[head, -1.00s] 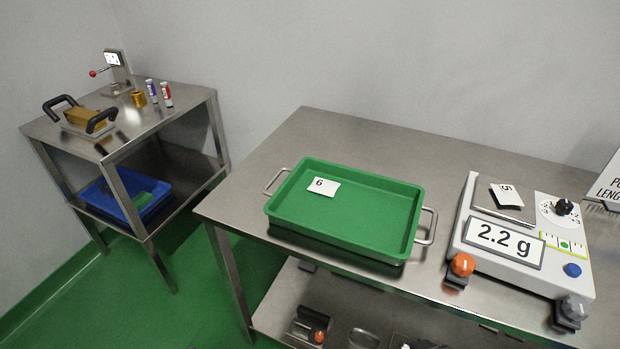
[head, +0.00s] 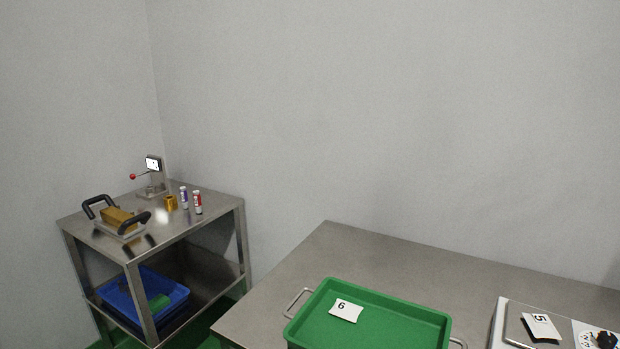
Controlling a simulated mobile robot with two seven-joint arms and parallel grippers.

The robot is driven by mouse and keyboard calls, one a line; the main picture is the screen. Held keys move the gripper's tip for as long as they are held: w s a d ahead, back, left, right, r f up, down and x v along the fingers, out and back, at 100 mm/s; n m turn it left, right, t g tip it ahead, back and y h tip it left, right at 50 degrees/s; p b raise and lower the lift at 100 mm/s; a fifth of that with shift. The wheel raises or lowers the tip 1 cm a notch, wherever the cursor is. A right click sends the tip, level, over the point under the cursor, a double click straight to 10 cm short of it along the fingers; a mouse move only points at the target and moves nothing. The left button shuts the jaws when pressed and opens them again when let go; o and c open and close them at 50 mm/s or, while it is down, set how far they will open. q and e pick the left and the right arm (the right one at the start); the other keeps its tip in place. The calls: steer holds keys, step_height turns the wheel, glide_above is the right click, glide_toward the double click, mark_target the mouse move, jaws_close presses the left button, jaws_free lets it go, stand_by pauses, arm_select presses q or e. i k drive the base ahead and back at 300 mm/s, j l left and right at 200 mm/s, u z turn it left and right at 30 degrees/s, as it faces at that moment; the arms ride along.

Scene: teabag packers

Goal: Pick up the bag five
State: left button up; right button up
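Bag five, a small white packet marked 5 (head: 541,326), lies on the metal plate of the white scale (head: 497,322) at the lower right of the head view. The lower part of the scale, with its display, is cut off by the bottom edge.
A green tray (head: 367,335) with a bag marked 6 (head: 346,311) stands on the steel table (head: 345,247) left of the scale. A side table (head: 180,238) at the left holds a handled tool (head: 117,218), small tubes and a stand, with a blue crate (head: 127,301) below.

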mark_target(541, 327)
steer(key=z, duration=1.35)
